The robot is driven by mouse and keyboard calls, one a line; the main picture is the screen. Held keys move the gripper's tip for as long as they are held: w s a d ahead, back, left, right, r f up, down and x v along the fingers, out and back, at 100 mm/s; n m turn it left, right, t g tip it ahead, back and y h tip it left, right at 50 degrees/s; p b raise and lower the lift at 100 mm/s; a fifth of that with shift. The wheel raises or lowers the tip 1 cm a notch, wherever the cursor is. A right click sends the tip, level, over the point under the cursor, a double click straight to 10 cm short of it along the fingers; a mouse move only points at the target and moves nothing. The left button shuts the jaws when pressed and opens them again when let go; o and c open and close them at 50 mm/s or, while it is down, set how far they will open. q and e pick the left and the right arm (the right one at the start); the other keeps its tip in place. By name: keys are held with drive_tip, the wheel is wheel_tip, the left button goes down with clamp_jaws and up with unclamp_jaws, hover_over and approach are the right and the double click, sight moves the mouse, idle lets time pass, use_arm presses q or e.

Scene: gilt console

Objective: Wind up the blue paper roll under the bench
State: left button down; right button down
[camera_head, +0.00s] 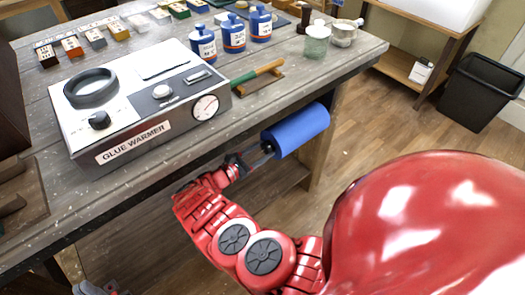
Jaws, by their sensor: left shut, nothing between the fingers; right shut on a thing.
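The blue paper roll (300,130) is mounted lying sideways under the front edge of the wooden bench (225,135), near its right end. My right gripper (260,154) is at the roll's left end, shut on a small dark part there. The fingers partly hide that part, so its shape is unclear. No loose paper is seen hanging from the roll. My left gripper (100,289) shows only partly at the bottom left edge, low in front of the bench and far from the roll. It is shut and empty.
A glue warmer (140,100) stands on the bench above my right forearm. A black bin (480,92) is on the floor at right. The floor right of the roll is open.

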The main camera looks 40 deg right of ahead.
drive_tip(key=shift+s+f, duration=0.1)
drive_tip(key=shift+f, duration=0.05)
drive_tip(key=shift+c, duration=1.4)
unclamp_jaws()
drive_tip(key=s+a+b, duration=0.1)
drive_tip(key=a+b, duration=0.2)
drive_tip(key=a, duration=1.4)
drive_tip(key=shift+s+a, duration=0.15)
drive_tip(key=shift+a, duration=0.05)
